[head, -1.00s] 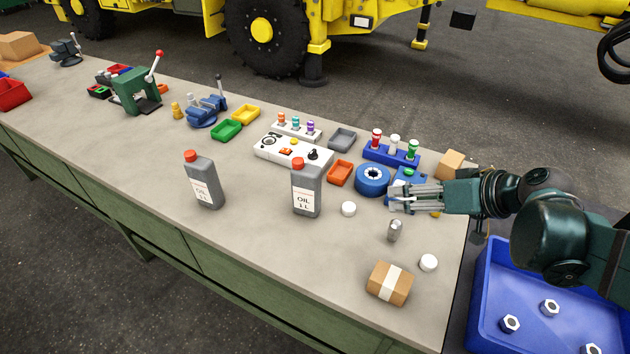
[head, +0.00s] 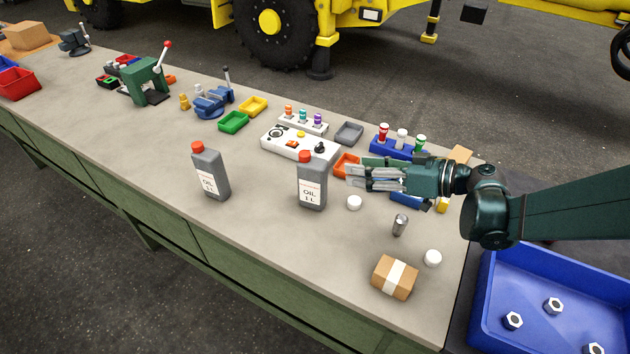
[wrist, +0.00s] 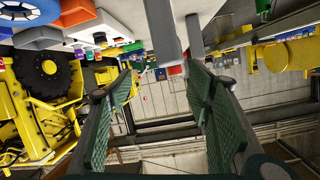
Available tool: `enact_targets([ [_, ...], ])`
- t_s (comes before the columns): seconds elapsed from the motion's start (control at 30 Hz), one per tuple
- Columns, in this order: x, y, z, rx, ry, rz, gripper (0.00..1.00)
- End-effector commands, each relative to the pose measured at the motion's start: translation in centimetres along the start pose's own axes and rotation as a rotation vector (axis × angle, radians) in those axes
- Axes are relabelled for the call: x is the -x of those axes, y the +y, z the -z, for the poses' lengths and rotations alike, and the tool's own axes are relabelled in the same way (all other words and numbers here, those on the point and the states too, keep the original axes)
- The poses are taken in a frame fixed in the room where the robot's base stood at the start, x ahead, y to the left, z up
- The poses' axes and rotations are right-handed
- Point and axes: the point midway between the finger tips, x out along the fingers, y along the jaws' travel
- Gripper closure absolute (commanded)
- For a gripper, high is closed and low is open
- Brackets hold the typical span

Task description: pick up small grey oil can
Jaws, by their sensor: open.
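Two grey oil cans with red caps and white "OIL 1 L" labels stand upright on the bench in the head view. One is the left can (head: 219,180); the other is the right can (head: 321,191), about the same size, so I cannot tell which is the small one. My gripper (head: 352,178) is open and empty, just right of the right can, its fingers pointing left towards it, apart from it. In the wrist view, a grey can (wrist: 163,28) shows beyond the spread fingers, at the top centre, upside down.
A white control box (head: 280,145) and an orange tray (head: 347,160) lie behind the right can. A white cap (head: 354,202), a small metal cylinder (head: 400,225) and a cardboard box (head: 395,277) stand in front. The bench between the cans is clear.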

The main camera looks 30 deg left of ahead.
Motion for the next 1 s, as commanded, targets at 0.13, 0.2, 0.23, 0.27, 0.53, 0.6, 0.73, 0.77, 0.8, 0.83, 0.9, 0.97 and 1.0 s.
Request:
enact_targets([
  [0.13, -2.0, 0.0, 0.1, 0.057, 0.056, 0.056, 0.49],
  [0.2, -2.8, -0.1, 0.1, 0.084, 0.085, 0.079, 0.49],
  [0.23, -3.1, -0.1, 0.1, 0.095, 0.097, 0.089, 0.49],
  [0.27, -3.4, -0.1, 0.1, 0.108, 0.11, 0.098, 0.49],
  [0.53, -6.0, -0.6, -0.2, 0.21, 0.224, 0.177, 0.49],
  [0.6, -6.4, -0.8, -0.3, 0.23, 0.248, 0.191, 0.49],
  [0.73, -6.9, -1.0, -0.5, 0.258, 0.282, 0.208, 0.49],
  [0.77, -7.0, -1.0, -0.5, 0.261, 0.287, 0.211, 0.49],
  [0.8, -7.1, -1.0, -0.5, 0.265, 0.292, 0.214, 0.49],
  [0.83, -7.2, -1.1, -0.5, 0.268, 0.295, 0.215, 0.49],
  [0.9, -7.2, -1.1, -0.6, 0.272, 0.299, 0.217, 0.49],
  [0.97, -7.2, -1.1, -0.6, 0.273, 0.3, 0.218, 0.49],
  [1.0, -7.2, -1.1, -0.6, 0.273, 0.3, 0.218, 0.49],
])
